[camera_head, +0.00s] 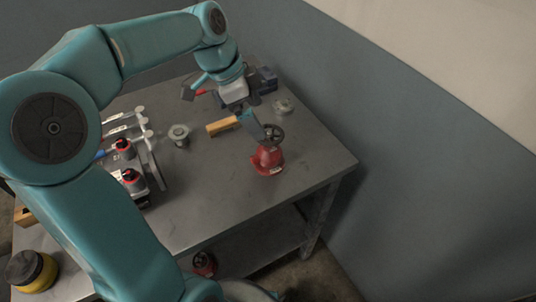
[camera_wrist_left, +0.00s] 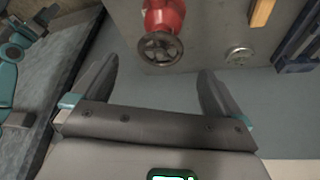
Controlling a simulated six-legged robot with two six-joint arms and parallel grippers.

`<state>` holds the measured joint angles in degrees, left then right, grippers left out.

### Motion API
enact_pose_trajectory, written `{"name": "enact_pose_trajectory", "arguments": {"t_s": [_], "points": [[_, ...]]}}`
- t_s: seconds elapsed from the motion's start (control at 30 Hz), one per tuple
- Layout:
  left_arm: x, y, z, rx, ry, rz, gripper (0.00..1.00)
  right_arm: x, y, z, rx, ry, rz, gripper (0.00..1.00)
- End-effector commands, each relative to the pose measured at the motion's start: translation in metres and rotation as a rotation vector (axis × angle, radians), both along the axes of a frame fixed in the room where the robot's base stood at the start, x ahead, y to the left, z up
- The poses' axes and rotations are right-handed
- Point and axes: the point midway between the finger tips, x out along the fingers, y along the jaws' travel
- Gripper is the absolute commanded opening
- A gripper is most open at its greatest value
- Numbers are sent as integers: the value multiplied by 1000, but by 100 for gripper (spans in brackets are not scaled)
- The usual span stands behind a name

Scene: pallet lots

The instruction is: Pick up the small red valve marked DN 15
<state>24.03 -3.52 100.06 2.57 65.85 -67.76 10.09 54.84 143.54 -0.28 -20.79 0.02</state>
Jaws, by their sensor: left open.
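A red valve (camera_head: 266,160) with a dark handwheel (camera_head: 274,134) stands on the grey table near its right side. Its white label is too small to read. In the left wrist view the valve (camera_wrist_left: 165,18) is at the top, its handwheel (camera_wrist_left: 160,48) towards my left gripper (camera_wrist_left: 156,82). That gripper is open and empty, with the handwheel just beyond its fingertips and between their lines. In the head view my left gripper (camera_head: 261,119) is beside the handwheel, on its far side. Another red valve (camera_head: 203,263) is on the lower shelf. My right gripper is not in view.
A yellow wooden piece (camera_head: 222,125), a round metal flange (camera_head: 180,135), a small metal fitting (camera_head: 283,106) and a blue object (camera_head: 265,78) lie nearby. Red-topped items (camera_head: 123,149) stand at the left. The table right of the valve is clear; a wall runs behind.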

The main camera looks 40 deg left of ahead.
Motion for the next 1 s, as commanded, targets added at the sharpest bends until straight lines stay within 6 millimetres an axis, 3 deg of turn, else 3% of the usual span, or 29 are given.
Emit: {"name": "enact_pose_trajectory", "arguments": {"t_s": [0.13, 0.43, 0.63, 0.97, 1.0], "points": [[9, -10, -32, -2, 4, -3, 100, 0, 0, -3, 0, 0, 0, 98], [19, -15, -58, -1, 3, -1, 100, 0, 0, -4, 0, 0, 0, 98], [27, -20, -90, -2, 5, -2, 100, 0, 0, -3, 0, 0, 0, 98], [31, -22, -100, 0, 0, 0, 100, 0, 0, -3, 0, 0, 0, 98], [31, -22, -100, 0, 0, 0, 94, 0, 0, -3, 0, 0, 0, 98]]}}
